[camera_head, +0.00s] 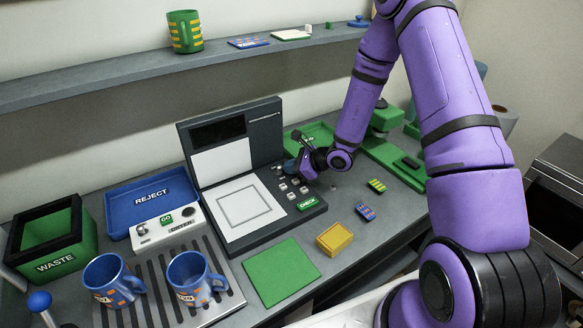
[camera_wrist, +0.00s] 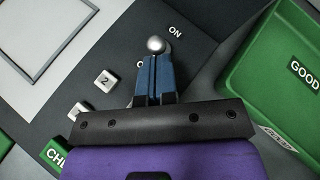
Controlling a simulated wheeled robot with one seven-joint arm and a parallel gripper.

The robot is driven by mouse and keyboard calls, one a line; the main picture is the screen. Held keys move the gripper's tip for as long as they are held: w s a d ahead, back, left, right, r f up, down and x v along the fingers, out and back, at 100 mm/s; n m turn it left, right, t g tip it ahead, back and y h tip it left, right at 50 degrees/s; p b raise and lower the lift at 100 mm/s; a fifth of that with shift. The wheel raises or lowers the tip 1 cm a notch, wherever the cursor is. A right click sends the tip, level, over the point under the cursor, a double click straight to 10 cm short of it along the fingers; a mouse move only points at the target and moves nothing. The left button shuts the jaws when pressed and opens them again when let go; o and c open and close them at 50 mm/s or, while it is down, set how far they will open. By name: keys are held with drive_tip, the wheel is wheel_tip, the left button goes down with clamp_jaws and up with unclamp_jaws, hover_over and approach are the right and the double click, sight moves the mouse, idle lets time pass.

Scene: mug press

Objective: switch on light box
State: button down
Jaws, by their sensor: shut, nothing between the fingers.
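The light box (camera_head: 231,166) stands in the middle of the counter, dark grey with a white upright panel and a white flat panel with a square outline. Its keypad of pale buttons (camera_head: 282,187) and a green CHECK button (camera_head: 307,203) lie to the right of the flat panel. In the wrist view a silver ball-ended lever (camera_wrist: 156,44) sits at my fingertips, beside an ON label (camera_wrist: 175,30). My gripper (camera_wrist: 154,62) is shut and empty, its blue fingertips at the ball; I cannot tell whether they touch. In the head view my gripper (camera_head: 296,165) is over the keypad's back edge.
A green tray marked GOOD (camera_wrist: 286,72) is close on the right. A blue REJECT tray (camera_head: 150,203), a green WASTE bin (camera_head: 52,243) and two blue mugs (camera_head: 112,279) stand left. A green mat (camera_head: 281,271) and yellow block (camera_head: 334,239) lie in front.

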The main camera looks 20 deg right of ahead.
drive_tip(key=shift+w+a+r+m+g+h, duration=0.1)
drive_tip(key=shift+w+r+m+g+h, duration=0.3)
drive_tip(key=shift+g, duration=0.5)
drive_tip(key=shift+w+g, duration=0.2)
drive_tip(key=shift+g, duration=0.1)
drive_tip(key=shift+w+a+r, duration=0.15)
drive_tip(key=shift+w+r, duration=0.15)
drive_tip(key=shift+w, duration=0.3)
drive_tip(key=shift+r, duration=0.8)
